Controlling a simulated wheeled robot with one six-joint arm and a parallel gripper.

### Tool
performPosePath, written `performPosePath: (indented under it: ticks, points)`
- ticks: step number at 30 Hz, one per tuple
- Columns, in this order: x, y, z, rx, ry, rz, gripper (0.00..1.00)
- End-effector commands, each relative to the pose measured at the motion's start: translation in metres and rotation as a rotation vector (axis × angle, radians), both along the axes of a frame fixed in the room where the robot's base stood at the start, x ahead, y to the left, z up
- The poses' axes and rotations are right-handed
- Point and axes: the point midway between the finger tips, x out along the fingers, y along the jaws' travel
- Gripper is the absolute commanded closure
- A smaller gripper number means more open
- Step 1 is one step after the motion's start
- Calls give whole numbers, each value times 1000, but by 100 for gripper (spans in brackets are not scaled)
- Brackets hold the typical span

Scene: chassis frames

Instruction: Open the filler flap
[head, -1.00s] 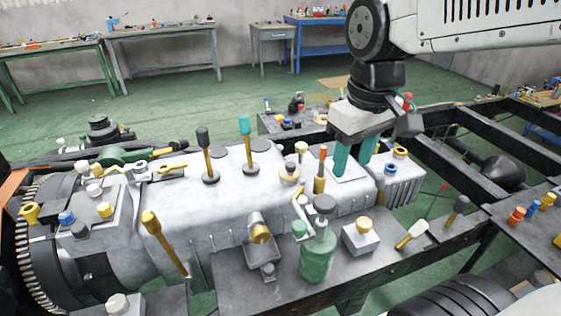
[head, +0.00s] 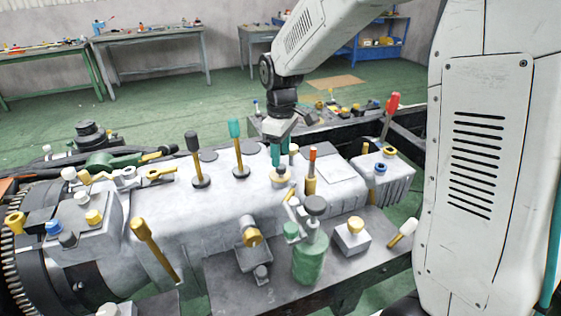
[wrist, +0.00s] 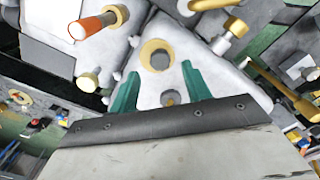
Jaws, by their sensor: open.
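A short brass-ringed round fitting (head: 282,177) stands on top of the grey housing; I take it to be the filler, but cannot tell for sure which part is the flap. In the wrist view the brass ring (wrist: 158,48) with a grey-dark centre lies just beyond my fingertips. My gripper (head: 278,164) points down close above the fitting, its teal fingers open. In the wrist view my gripper (wrist: 162,72) has a small round grey-brown part (wrist: 170,97) between its fingers. Contact cannot be told.
An orange-tipped brass handle (head: 312,165) stands close right of the fitting, with a pale-topped knob (head: 294,149) behind. Teal (head: 236,140) and dark-topped (head: 194,150) levers rise to the left. A green bottle (head: 310,255) stands in front. A flat square plate (head: 337,170) lies right.

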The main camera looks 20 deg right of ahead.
Motion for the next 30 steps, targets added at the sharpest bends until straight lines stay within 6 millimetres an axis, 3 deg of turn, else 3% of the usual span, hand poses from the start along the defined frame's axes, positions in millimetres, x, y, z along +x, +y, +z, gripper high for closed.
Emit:
performPosePath:
  ticks: [6,17,22,23,30]
  points:
    - [-1,0,-29,-1,2,-1,52]
    - [0,-1,-35,0,-1,-2,52]
    - [0,0,-35,0,-1,-2,96]
    - [0,0,-35,0,-1,-2,100]
    - [1,2,-34,0,13,2,100]
